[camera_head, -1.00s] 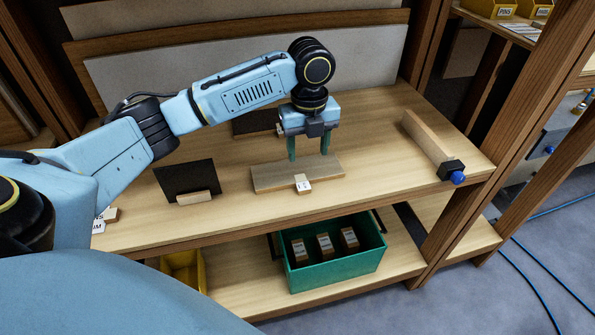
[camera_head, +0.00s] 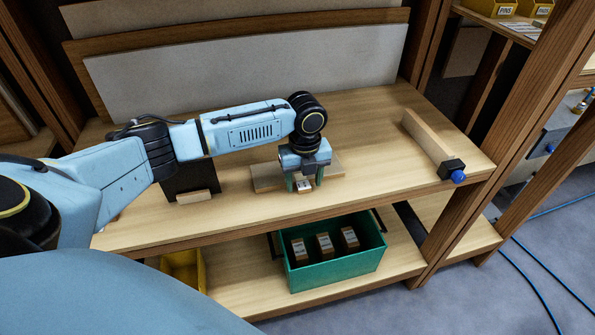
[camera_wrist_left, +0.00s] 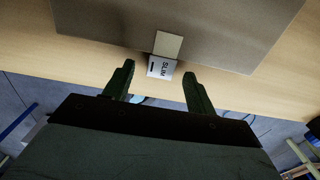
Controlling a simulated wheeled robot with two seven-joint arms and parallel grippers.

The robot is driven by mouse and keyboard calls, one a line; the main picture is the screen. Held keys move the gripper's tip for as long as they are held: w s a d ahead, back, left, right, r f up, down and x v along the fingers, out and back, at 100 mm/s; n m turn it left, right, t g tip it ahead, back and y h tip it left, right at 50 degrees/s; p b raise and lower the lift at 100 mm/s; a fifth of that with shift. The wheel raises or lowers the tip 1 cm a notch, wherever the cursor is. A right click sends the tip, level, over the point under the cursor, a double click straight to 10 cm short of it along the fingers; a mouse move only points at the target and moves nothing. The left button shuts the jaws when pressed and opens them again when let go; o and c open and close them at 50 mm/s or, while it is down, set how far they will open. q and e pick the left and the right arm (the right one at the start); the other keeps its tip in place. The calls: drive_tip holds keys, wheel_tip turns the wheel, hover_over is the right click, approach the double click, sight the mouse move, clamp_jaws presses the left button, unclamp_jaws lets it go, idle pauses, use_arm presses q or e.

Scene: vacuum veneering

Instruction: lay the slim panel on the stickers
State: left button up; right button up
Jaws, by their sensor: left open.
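The slim panel (camera_head: 266,180) is a flat grey-brown board lying on the bench top. A small white tab marked SLIM (camera_head: 304,187) stands at its front edge; the panel (camera_wrist_left: 110,25) and the tab (camera_wrist_left: 161,66) also show in the left wrist view. My left gripper (camera_head: 304,185) points down over the panel's front edge, open, with its green fingers on either side of the tab. I cannot tell whether they touch it. The arm and gripper hide part of the panel. I cannot make out the stickers. My right gripper is not in view.
A dark board with a wooden block (camera_head: 194,197) stands left of the panel. A wooden bar with a blue-knobbed black end (camera_head: 430,145) lies at the right. Below are a green crate (camera_head: 338,273) holding several blocks and a yellow bin (camera_head: 184,268). Bench between panel and bar is clear.

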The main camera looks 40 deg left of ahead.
use_arm(q)
drive_tip(key=shift+f, duration=0.55)
clamp_jaws()
drive_tip(key=shift+r, duration=0.1)
